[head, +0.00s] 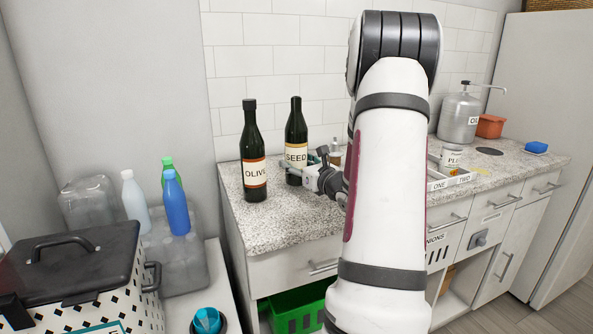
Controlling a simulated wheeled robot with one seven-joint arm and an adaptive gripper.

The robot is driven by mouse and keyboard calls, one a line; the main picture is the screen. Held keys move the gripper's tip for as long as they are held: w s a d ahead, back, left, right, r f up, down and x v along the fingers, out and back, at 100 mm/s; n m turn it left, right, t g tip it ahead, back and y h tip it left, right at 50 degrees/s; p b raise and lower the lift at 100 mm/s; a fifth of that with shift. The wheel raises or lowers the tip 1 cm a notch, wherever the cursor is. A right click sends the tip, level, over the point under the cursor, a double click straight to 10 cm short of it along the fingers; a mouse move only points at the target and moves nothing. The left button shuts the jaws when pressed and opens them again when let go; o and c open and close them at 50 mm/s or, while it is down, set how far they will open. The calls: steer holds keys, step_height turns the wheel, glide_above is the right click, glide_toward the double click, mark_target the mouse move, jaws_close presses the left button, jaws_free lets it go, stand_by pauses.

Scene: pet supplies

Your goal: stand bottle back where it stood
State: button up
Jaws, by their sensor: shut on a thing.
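A dark green bottle labelled SEED (296,132) is upright at the left end of the granite counter (280,228), near the tiled wall. The fingers are small and partly hidden, and I cannot tell whether the bottle's base touches the counter. A second dark bottle labelled OLIVE (253,148) stands upright to its left, apart from it.
My arm hides the counter's middle. A white tray (440,186), a can (452,156), a metal pump canister (459,118), an orange container (490,126) and a blue block (536,148) are to the right. Blue (176,205), white and green bottles are lower left. Counter in front of OLIVE is clear.

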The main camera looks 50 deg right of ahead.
steer(key=shift+f, duration=0.8)
steer(key=shift+f, duration=0.15)
steer(key=o, duration=1.3)
